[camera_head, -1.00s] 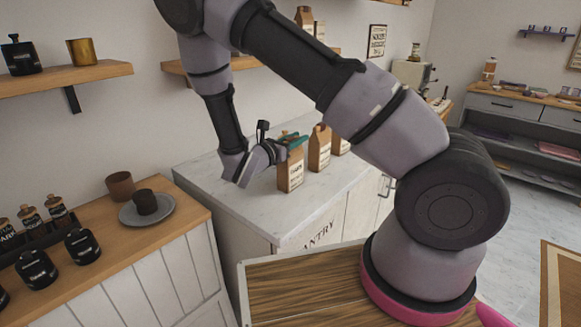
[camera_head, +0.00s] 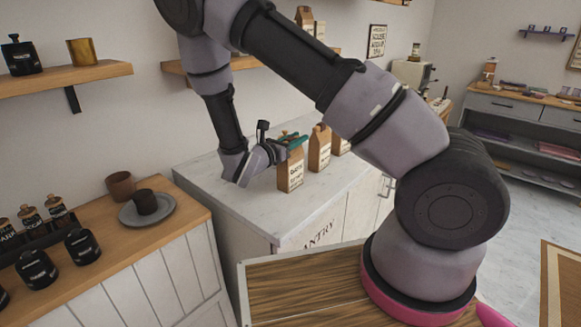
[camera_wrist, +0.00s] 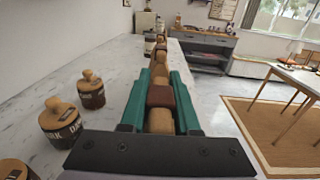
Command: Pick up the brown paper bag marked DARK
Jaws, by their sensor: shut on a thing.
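A brown paper bag (camera_head: 290,172) with a pale label stands upright at the near part of the white marble counter (camera_head: 235,199) in the head view. The label's print is too small to read surely. My gripper (camera_head: 291,140) reaches it from the left, with its teal fingers at the bag's top. In the wrist view the teal fingers of my gripper (camera_wrist: 160,104) are shut on the brown top of the bag (camera_wrist: 160,96). The bag's lower part is hidden there. Whether its base touches the counter I cannot tell.
Two more brown bags (camera_head: 319,150) (camera_head: 341,141) stand behind it in a row, close by. Dark jars with tan lids (camera_wrist: 59,122) (camera_wrist: 91,90) stand left in the wrist view, one marked DARK. A wall shelf (camera_head: 180,66) hangs behind my arm. The counter's left part is clear.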

